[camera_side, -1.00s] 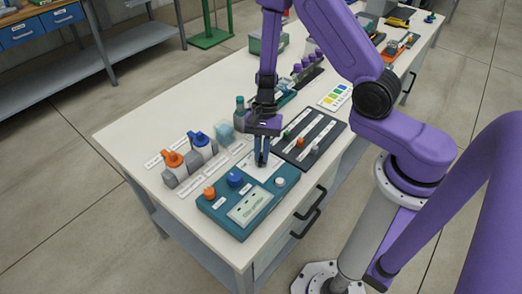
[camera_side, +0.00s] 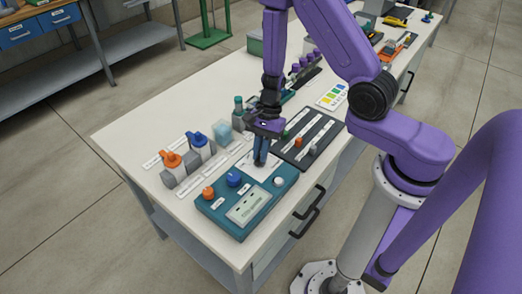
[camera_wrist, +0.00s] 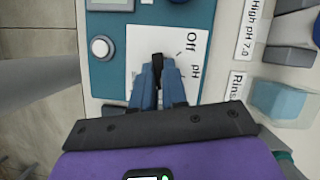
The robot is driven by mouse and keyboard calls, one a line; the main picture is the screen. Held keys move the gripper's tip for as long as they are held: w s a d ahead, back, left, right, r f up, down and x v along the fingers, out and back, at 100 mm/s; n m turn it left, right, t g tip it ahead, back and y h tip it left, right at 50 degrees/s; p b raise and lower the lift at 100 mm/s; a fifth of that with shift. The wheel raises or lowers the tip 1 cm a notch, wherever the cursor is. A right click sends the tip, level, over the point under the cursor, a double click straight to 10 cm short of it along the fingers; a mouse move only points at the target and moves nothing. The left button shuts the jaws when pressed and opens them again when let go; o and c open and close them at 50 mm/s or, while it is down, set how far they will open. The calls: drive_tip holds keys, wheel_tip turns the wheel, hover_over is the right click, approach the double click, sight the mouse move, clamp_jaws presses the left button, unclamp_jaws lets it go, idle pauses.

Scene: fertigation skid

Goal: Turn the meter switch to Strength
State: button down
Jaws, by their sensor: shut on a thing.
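The meter is a teal unit with a white switch plate (camera_wrist: 145,45), seen close up in the wrist view. The plate carries the printed words "Off" and "pH" at its right. No "Strength" label is readable; my fingers and palm cover part of the plate. My gripper (camera_wrist: 158,82) is shut on the dark meter switch (camera_wrist: 157,62), whose end shows between the blue fingertips. Where its pointer aims is not clear. In the side view the meter (camera_side: 215,222) lies at the near table end, with my gripper (camera_side: 261,163) pointing down on its far part.
On the meter are a white knob (camera_side: 279,181), a blue knob (camera_side: 233,179) and an orange knob (camera_side: 208,193). Orange- and blue-topped valves (camera_side: 172,160) stand to its left. A dark slider panel (camera_side: 325,133) lies close on the right.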

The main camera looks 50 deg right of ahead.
drive_tip(key=c, duration=1.2)
unclamp_jaws()
drive_tip(key=shift+o, duration=0.2)
drive_tip(key=shift+r, duration=0.1)
drive_tip(key=v, duration=1.7)
drive_tip(key=shift+d, duration=0.25)
drive_tip(key=shift+w+a+r, duration=0.1)
drive_tip(key=s+a+r+n+h, duration=0.2)
drive_tip(key=s+n, duration=0.8)
drive_tip(key=n, duration=0.4)
drive_tip(key=s+a+r+n+t+h, duration=0.1)
drive_tip(key=s+a+r+n, duration=0.1)
drive_tip(key=s+n, duration=0.9)
drive_tip(key=a+n, duration=0.1)
drive_tip(key=n, duration=0.1)
drive_tip(key=shift+r+n+h, duration=0.2)
drive_tip(key=shift+n+h, duration=0.2)
